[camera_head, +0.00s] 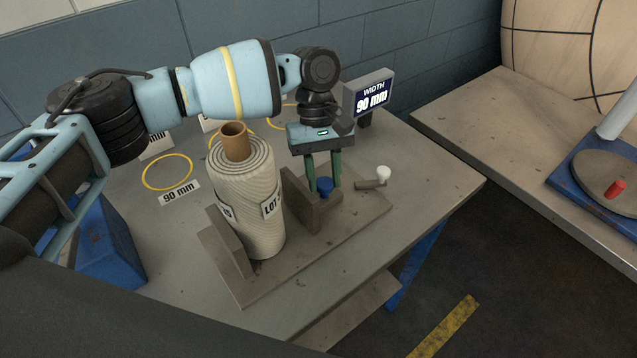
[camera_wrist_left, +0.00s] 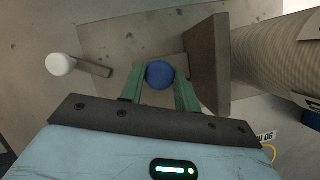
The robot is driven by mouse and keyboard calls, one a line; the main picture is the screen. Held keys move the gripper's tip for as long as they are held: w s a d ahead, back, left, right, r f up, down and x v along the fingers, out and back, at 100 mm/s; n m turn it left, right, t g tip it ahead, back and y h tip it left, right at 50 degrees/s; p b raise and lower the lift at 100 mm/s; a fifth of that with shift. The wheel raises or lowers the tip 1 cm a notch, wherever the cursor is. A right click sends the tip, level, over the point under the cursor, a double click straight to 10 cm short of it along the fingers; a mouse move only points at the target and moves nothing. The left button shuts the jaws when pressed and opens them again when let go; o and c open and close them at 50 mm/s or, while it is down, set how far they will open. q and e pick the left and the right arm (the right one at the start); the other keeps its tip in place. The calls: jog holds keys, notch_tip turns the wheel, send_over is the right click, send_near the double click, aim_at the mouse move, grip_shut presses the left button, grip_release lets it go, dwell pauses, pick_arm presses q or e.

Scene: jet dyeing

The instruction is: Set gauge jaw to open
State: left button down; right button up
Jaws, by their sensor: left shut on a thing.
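The gauge stands on a flat base (camera_head: 340,225) on the table. Its jaw is a pair of upright grey plates, the left plate (camera_head: 226,245) and the right plate (camera_head: 318,212). A wound roll (camera_head: 248,205) with a brown core and a lot label stands between the plates. A blue knob (camera_head: 325,186) sits just right of the right plate; in the left wrist view the knob (camera_wrist_left: 160,74) lies between the fingertips. My left gripper (camera_head: 324,184) points down and is shut on the blue knob. My right gripper is not in view.
A white-tipped lever (camera_head: 383,173) sits right of the knob. A display (camera_head: 370,98) behind reads "WIDTH 90 mm". Yellow rings (camera_head: 167,172) with cards mark the table's left part. A second table (camera_head: 500,125) with a blue-based turntable stands right, across a floor gap.

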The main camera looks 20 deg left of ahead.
pick_arm(q)
jog(key=shift+w+r, duration=0.15)
jog(key=c, duration=1.5)
grip_release()
jog(key=o, duration=0.5)
jog(key=shift+w+d, duration=0.1)
jog(key=shift+d, duration=0.05)
jog(key=shift+c, duration=0.2)
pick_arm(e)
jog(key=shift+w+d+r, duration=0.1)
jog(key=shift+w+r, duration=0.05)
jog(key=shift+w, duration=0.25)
pick_arm(q)
jog(key=shift+r, duration=0.1)
jog(key=v, duration=0.7)
jog(key=shift+w+r, duration=0.15)
jog(key=shift+r, duration=0.05)
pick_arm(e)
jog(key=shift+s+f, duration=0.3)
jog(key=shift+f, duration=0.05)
